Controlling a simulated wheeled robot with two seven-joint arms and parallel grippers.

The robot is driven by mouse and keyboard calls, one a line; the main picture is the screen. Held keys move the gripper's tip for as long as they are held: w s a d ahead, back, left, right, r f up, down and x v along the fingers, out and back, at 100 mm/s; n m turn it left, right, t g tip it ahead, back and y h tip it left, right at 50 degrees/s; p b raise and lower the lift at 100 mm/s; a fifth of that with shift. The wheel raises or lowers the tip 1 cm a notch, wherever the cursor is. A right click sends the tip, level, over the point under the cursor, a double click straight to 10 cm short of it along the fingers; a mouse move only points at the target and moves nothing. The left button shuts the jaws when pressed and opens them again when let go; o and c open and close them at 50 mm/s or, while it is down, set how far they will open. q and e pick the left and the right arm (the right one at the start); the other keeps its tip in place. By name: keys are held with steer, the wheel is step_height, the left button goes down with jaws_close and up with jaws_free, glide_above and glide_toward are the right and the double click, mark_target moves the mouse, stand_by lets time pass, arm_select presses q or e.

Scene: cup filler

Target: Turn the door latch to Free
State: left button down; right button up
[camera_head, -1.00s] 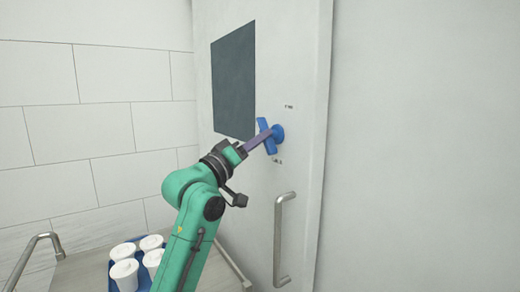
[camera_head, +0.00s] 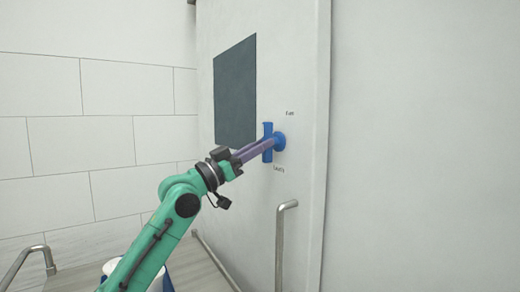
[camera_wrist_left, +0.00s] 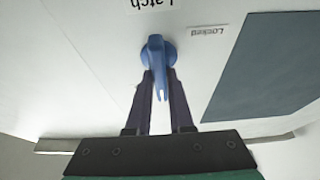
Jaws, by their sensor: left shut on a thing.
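The blue door latch (camera_head: 267,128) sits on the white door, its bar standing about upright in the head view. It also shows in the left wrist view (camera_wrist_left: 156,55), between the finger tips. My left gripper (camera_head: 266,146) reaches it from the left with its long purple fingers; in the wrist view its tips (camera_wrist_left: 160,80) are shut on the latch bar. A small "Free" label (camera_head: 290,113) is above right of the latch; another label (camera_head: 279,168), blurred here, is below. The wrist view shows an upside-down "Locked" label (camera_wrist_left: 208,31). My right gripper is not in view.
A dark window panel (camera_head: 235,92) is left of the latch. A grey vertical door handle (camera_head: 281,245) stands out below it. The wall at right is bare.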

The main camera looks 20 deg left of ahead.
arm_select(q)
steer(key=shift+r, duration=0.1)
steer(key=c, duration=0.8)
jaws_free()
steer(key=b+v, duration=0.8)
steer(key=v, duration=0.6)
steer(key=shift+s, duration=0.2)
steer(key=shift+a, duration=0.15)
